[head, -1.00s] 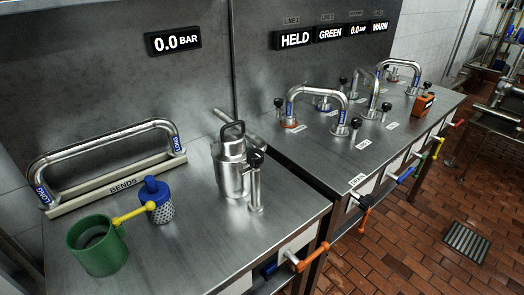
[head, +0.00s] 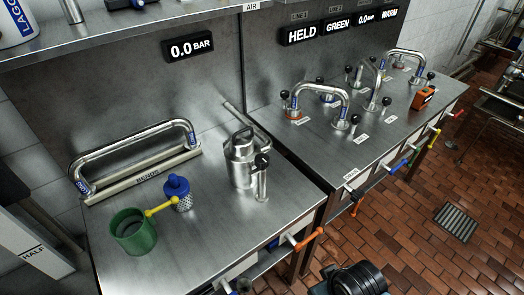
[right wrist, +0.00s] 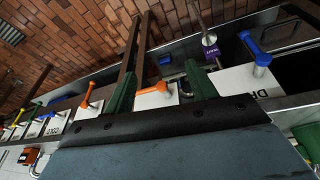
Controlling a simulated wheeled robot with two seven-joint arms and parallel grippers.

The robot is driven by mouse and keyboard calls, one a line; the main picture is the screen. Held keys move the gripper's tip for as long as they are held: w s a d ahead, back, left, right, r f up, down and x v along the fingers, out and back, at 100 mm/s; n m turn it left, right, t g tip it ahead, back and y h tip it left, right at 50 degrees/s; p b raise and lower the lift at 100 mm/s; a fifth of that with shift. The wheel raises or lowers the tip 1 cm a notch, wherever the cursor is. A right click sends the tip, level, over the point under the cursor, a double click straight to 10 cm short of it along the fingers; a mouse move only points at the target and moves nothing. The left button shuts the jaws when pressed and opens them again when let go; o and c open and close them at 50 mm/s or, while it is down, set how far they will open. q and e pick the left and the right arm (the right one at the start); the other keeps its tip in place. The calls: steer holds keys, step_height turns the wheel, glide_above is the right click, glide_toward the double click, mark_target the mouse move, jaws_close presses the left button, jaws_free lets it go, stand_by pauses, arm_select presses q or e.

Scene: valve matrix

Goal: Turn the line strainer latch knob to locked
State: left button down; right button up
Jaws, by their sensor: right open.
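The steel line strainer (head: 240,160) stands upright on the left bench, with a black handle on its lid. A short steel post beside it carries a black round knob (head: 262,160), which I take to be the latch knob. Whether it is locked I cannot tell. My right gripper (right wrist: 160,62) is open and empty in the right wrist view, its green fingers spread before the bench front. An orange handle (right wrist: 154,90) shows between the fingers; I cannot tell whether they touch it. The strainer is not visible there. My left gripper is out of view.
A green cup (head: 133,232), a blue-capped mesh piece (head: 177,193) with a yellow handle, and a rack (head: 142,180) with a bent pipe share the left bench. The right bench (head: 345,165) carries pipes and knobs. A shelf (head: 120,35) overhangs.

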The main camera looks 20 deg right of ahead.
step_height(320, 180, up, 9)
steer(key=w+d+m+t+p, duration=0.1)
steer(key=w+d+t+p, duration=0.1)
steer(key=w, duration=0.1)
steer(key=n+t+y, duration=0.6)
steer(key=t+y, duration=0.4)
glide_toward(268, 165)
steer(key=x, duration=1.2)
steer(key=shift+p, duration=0.3)
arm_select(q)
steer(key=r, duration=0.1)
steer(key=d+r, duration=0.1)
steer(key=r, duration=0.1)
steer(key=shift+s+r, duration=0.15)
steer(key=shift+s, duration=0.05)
arm_select(e)
steer(key=c, duration=1)
